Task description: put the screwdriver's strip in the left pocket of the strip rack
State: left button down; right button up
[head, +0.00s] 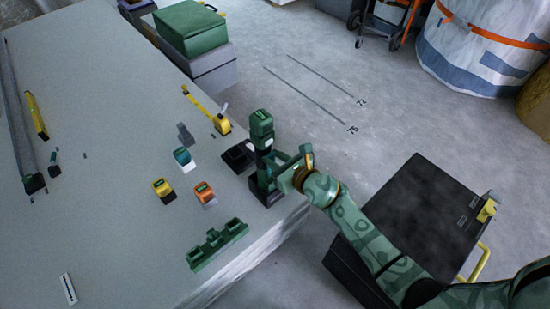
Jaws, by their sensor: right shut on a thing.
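A green and black power tool, which looks like the screwdriver (263,132), stands upright near the table's right edge. My right gripper (282,178) reaches it from the right and is shut on it at the lower part of its body. The fingertips are partly lost against the dark green tool. A green rack with several raised parts, which looks like the strip rack (217,246), lies near the table's front edge, left of and nearer than the tool. I cannot make out what its pockets hold. No strip can be told apart on the tool. My left gripper is not in view.
Yellow (163,190), orange (204,194) and teal (184,159) small blocks stand mid-table. A black block (238,158) stands beside the tool. A tape measure (221,124) lies behind. A green case (190,28) stands at the back. The table's (110,225) front left is mostly clear.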

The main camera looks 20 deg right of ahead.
jog(key=s+d+p, duration=0.1)
jog(key=s+d, duration=0.1)
jog(key=s, duration=0.4)
jog(key=shift+s+d, duration=0.15)
dwell(0.4)
jog(key=shift+r, duration=0.15)
